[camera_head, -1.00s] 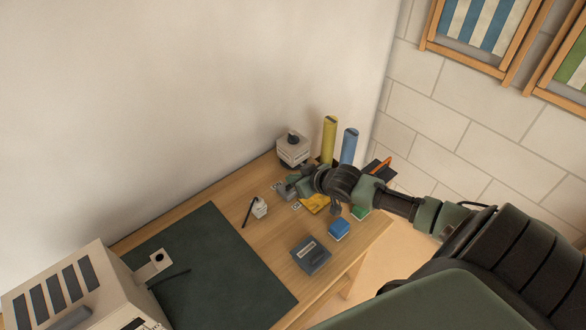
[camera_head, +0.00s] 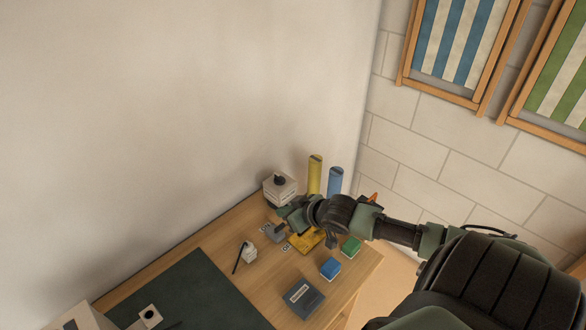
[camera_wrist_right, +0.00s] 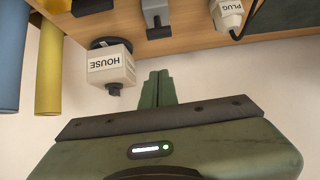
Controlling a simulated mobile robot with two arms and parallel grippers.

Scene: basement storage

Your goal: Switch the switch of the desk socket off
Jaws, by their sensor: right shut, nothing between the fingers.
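A small grey block with a raised part (camera_head: 277,233) sits on the desk (camera_head: 215,240) between two small printed labels; it also shows in the right wrist view (camera_wrist_right: 157,18). It looks like a switch, but I cannot tell for sure. A white plug (camera_head: 249,254) with a black cable stands beside it, marked PLUG in the right wrist view (camera_wrist_right: 228,15). A white box marked HOUSE (camera_wrist_right: 108,66) with a dark knob stands behind the grey block, also in the head view (camera_head: 281,190). My right gripper (camera_head: 284,212) is shut and empty, between box and grey block; its fingers (camera_wrist_right: 157,88) point towards the block.
Yellow (camera_head: 315,175) and blue (camera_head: 335,181) cylinders stand behind my right wrist. A yellow piece (camera_head: 305,241), a blue block (camera_head: 330,268), a green block (camera_head: 350,246) and a dark grey box (camera_head: 303,298) lie towards the right edge. A dark mat (camera_head: 195,290) covers the left.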

